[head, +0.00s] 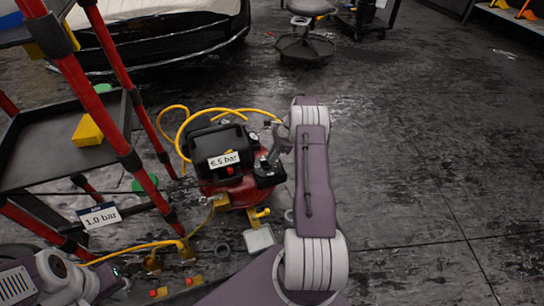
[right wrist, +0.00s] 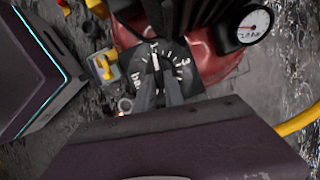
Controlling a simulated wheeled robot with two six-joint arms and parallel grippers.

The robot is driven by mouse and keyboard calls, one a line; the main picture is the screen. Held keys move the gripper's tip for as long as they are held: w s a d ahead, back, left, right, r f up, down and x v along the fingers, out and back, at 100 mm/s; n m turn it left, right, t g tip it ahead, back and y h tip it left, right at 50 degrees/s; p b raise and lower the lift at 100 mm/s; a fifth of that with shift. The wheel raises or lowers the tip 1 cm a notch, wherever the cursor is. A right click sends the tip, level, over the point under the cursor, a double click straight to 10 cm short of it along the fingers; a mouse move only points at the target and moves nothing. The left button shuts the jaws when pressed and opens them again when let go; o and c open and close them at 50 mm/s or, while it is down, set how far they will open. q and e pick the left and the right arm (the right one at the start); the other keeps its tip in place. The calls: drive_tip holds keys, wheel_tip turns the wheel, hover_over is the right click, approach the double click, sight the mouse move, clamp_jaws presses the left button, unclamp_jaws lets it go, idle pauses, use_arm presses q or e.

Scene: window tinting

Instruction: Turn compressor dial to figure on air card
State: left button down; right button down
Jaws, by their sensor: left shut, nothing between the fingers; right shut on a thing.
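The air card (head: 100,215) reads 1.0 bar and stands at the left. The red compressor (head: 235,190) has a black top and a label reading 6.5 bar. Its black dial (right wrist: 178,65), with white ticks, a 3 and "bar", shows in the right wrist view. A white line on the dial points towards the top of that view; the exact figure there is too small to tell. My right gripper (right wrist: 160,88) is shut on the dial's knob, which the fingers partly hide. My left gripper (head: 115,283) is shut and empty at the lower left, away from the compressor.
A round gauge (right wrist: 247,25) sits beside the dial. A yellow hose (head: 182,125) loops behind the compressor. A red-framed shelf cart (head: 65,150) stands at the left. Small yellow fittings (head: 152,262) lie on the floor in front. The floor at the right is clear.

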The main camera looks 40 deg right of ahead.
drive_tip(key=c, duration=1.4)
unclamp_jaws()
drive_tip(key=shift+c, duration=0.2)
drive_tip(key=p+v, duration=0.4)
drive_tip(key=v, duration=0.5)
drive_tip(key=shift+p, duration=0.4)
